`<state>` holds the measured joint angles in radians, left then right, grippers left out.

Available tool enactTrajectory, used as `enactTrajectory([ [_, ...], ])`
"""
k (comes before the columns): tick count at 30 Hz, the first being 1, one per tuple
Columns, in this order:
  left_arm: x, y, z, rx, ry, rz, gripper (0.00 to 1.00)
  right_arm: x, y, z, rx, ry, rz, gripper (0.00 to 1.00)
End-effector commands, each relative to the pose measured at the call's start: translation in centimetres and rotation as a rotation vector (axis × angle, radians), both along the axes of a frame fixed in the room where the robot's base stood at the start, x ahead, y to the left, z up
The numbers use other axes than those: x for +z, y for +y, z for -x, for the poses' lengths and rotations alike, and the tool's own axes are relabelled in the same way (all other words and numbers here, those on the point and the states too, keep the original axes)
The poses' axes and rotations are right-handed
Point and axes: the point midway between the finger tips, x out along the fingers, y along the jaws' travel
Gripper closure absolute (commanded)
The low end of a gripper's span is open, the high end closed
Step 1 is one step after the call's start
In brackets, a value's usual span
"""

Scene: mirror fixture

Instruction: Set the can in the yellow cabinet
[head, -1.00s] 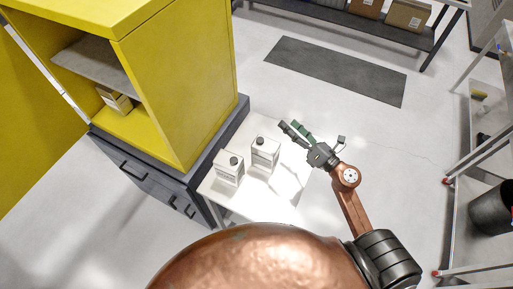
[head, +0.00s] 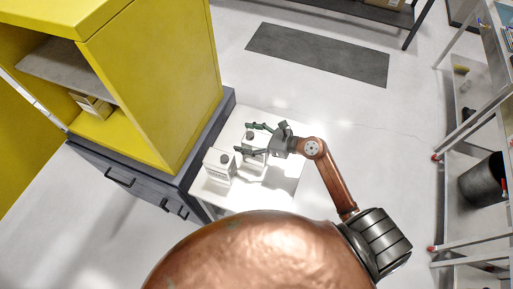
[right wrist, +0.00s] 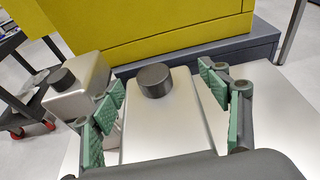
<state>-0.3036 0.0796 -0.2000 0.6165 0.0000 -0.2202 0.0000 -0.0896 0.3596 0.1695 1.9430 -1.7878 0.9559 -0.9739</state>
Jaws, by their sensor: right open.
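Two pale metal cans with black caps stand upright on a small white table. The nearer-left can (head: 219,167) also shows at the left of the right wrist view (right wrist: 80,88). The other can (head: 252,158) stands between the fingers of my right gripper (head: 244,138). In the right wrist view this can (right wrist: 160,115) sits between the open green-padded fingers (right wrist: 163,84), with gaps visible at the sides. The yellow cabinet (head: 185,75) is at the left, its door swung open. My left gripper is not in view.
The cabinet has a grey shelf (head: 68,72) and a small box (head: 92,104) below it. It stands on a dark drawer unit (head: 130,178) beside the white table (head: 285,182). A rack (head: 470,140) and a black bin (head: 485,180) are at the right. The floor between is clear.

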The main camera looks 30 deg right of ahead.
Motion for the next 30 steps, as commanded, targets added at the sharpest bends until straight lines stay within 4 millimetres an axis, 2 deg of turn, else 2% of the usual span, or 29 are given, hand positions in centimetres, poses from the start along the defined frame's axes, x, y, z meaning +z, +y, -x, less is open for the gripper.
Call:
enactTrajectory([
  [3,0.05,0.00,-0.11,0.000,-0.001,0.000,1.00,-0.22,0.53,-0.61,-0.001,0.000,-0.001,0.30],
  [11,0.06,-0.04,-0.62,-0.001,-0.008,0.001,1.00,-0.31,0.52,-0.66,-0.002,0.000,0.000,0.32],
  [30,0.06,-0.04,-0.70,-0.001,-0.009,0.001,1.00,-0.28,0.43,-0.61,-0.004,0.000,-0.001,0.76],
])
